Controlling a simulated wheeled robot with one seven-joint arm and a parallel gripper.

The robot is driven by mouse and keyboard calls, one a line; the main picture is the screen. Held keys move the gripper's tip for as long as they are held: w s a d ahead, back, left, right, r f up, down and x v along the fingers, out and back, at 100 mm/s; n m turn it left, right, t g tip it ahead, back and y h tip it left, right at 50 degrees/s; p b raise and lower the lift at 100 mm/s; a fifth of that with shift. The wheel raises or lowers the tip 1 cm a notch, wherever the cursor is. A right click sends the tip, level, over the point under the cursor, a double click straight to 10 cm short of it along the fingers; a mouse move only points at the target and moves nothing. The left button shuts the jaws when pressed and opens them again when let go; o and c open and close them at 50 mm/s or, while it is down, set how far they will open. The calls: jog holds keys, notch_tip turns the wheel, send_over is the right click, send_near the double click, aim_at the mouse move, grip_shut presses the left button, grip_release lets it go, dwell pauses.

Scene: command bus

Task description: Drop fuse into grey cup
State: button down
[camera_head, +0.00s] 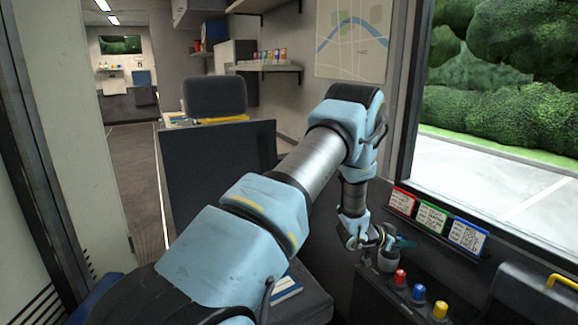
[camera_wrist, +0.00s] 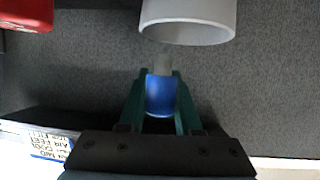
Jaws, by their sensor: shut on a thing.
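My gripper (camera_wrist: 162,85) has green fingers closed on both sides of a blue fuse (camera_wrist: 160,97) with a grey end that points toward the cup. The grey cup (camera_wrist: 188,30) is just beyond the fuse in the wrist view, a little to the right; I cannot tell whether they touch. In the head view the grey cup (camera_head: 388,263) stands on the dark ledge below the window. My gripper (camera_head: 385,241) is right at the cup there. The held fuse is not clear in the head view.
Red (camera_head: 400,277), blue (camera_head: 418,292) and yellow (camera_head: 440,310) pieces stand on the ledge to the right of the cup. Labelled cards (camera_head: 433,219) are on the wall behind. A red object (camera_wrist: 27,14) is at the wrist view's top left.

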jog(key=shift+f, duration=0.25)
jog(key=c, duration=0.5)
grip_release()
jog(key=shift+a, duration=0.1)
jog(key=b+v, duration=0.2)
jog(key=v, duration=0.8)
jog(key=shift+s+a+r, duration=0.15)
jog(key=shift+s+a, duration=0.05)
jog(key=shift+a, duration=0.05)
